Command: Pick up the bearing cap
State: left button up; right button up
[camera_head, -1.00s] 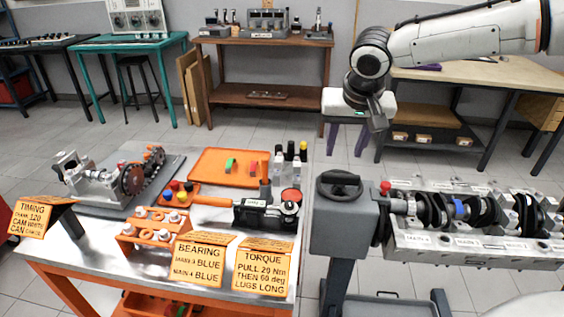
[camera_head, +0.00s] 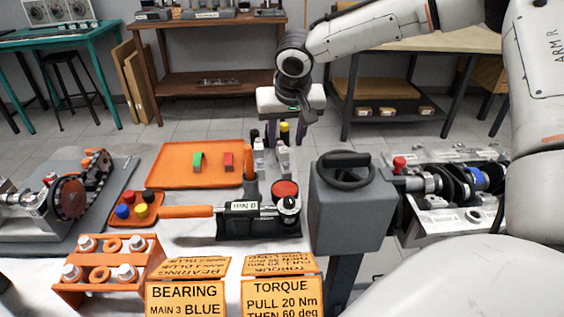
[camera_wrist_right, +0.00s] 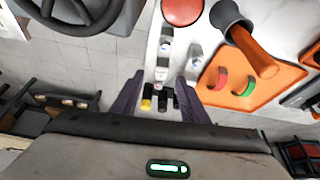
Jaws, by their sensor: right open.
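No part can be named the bearing cap with certainty. A small green arched piece (camera_head: 198,161) and a small red arched piece (camera_head: 228,160) stand on the orange tray (camera_head: 165,178). In the right wrist view the green piece (camera_wrist_right: 244,86) and red piece (camera_wrist_right: 220,79) are right of the fingers. The engine block (camera_head: 425,228) at right carries grey metal parts and a dark crankshaft, partly hidden by my right arm. My right gripper (camera_head: 288,128) is open and empty, beyond the bottles, its purple fingers (camera_wrist_right: 158,97) apart and partly hidden in the head view. My left gripper is out of view.
Several small bottles (camera_head: 283,156) stand at the table's right edge, near my right gripper. A torque wrench (camera_head: 240,217), bolt rack (camera_head: 105,268) and signs (camera_head: 185,300) occupy the front. A grey handwheel stand (camera_head: 350,205) lies between table and block.

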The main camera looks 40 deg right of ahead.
aim_at(283, 150)
jog(key=x, duration=0.6)
jog(key=shift+w+a, duration=0.1)
jog(key=shift+r, duration=0.1)
grip_shut()
